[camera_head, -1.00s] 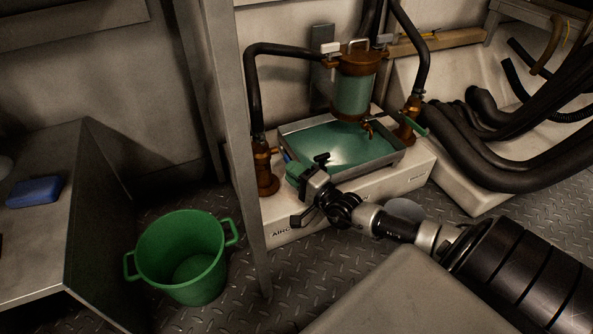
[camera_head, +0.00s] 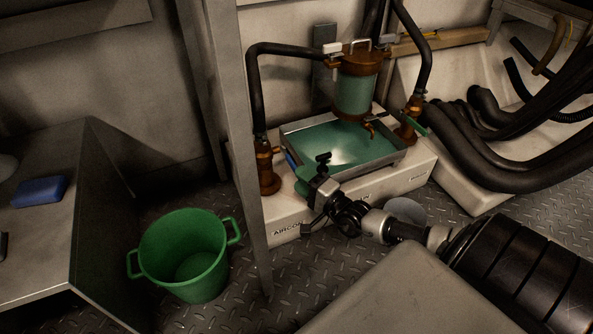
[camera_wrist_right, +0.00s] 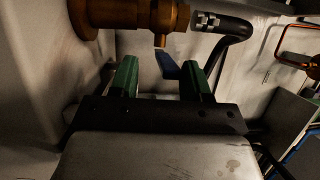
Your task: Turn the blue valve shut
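The blue valve handle (camera_head: 291,160) shows as a small blue lever beside the left brass valve (camera_head: 266,165), at the left edge of the tray. In the right wrist view the blue handle (camera_wrist_right: 167,66) hangs below the brass valve body (camera_wrist_right: 140,14). My right gripper (camera_head: 304,174) is close to the handle on its right side. In the right wrist view its two green fingers (camera_wrist_right: 161,80) are apart, and the handle appears in the gap ahead of them. I cannot tell whether it reaches between the fingertips. My left gripper is not in view.
A metal tray (camera_head: 398,161) and a brass-capped strainer (camera_head: 356,88) stand on the white unit. A green-handled valve (camera_head: 410,122) is at its right. A metal post (camera_head: 232,130) stands left of the unit, near a green bucket (camera_head: 185,255). Black hoses (camera_head: 500,165) lie at right.

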